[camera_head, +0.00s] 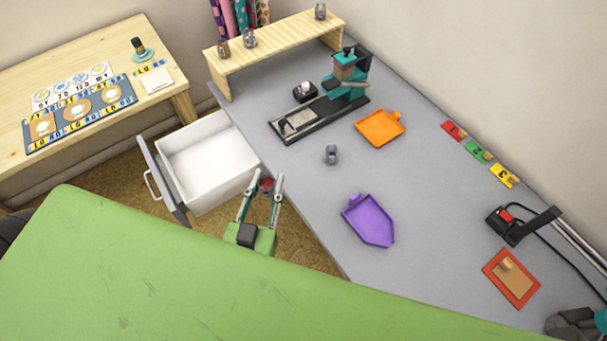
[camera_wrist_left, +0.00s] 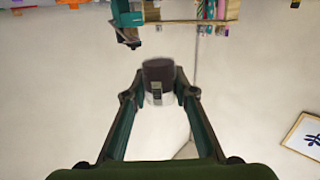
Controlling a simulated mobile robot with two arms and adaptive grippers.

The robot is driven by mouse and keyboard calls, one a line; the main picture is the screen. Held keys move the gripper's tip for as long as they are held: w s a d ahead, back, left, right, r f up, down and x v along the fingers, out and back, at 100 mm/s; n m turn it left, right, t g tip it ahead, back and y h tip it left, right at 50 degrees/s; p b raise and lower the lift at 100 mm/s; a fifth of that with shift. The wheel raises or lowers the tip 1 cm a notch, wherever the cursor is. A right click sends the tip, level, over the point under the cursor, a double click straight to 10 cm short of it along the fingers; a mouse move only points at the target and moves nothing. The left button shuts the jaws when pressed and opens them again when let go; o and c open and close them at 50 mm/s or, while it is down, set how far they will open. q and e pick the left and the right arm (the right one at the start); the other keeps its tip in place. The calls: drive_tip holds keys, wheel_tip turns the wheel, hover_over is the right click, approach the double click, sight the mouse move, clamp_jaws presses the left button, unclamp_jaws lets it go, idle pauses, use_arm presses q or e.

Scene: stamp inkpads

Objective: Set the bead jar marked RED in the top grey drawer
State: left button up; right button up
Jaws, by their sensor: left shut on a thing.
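My left gripper (camera_head: 262,189) is shut on a small bead jar (camera_head: 266,185) with reddish contents. It holds the jar near the desk's left edge, just right of the open drawer. In the left wrist view the jar (camera_wrist_left: 159,82) sits between the fingertips, with a dark top, a pale lower part and a small label too small to read. The top grey drawer (camera_head: 207,165) is pulled out, and its white inside looks empty.
Another jar (camera_head: 331,155) stands on the grey desk (camera_head: 300,215). Several jars stand on the wooden shelf (camera_head: 275,43). An orange tray (camera_head: 380,128), a purple tray (camera_head: 369,221) and a teal stamping press (camera_head: 346,75) are on the desk. A wooden side table (camera_head: 110,60) is at left.

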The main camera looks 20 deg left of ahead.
use_arm(q)
hover_over(303, 176)
drive_tip(key=s+a, duration=0.1)
drive_tip(key=s, duration=0.3)
wheel_tip(303, 176, down, 4)
drive_tip(key=w+f, duration=0.1)
drive_tip(key=f, duration=0.1)
drive_tip(key=w+f, duration=0.1)
drive_tip(key=f, duration=0.1)
drive_tip(key=shift+w+d, duration=0.3)
drive_tip(key=shift+d, duration=0.05)
drive_tip(key=shift+w+d+f, duration=0.1)
drive_tip(key=shift+w+f, duration=0.25)
drive_tip(key=shift+f, duration=0.15)
drive_tip(key=f, duration=0.2)
drive_tip(key=shift+w+d+f, duration=0.15)
drive_tip(key=shift+w+f, duration=0.25)
drive_tip(key=shift+f, duration=0.4)
drive_tip(key=shift+f, duration=0.15)
drive_tip(key=o, duration=1.1)
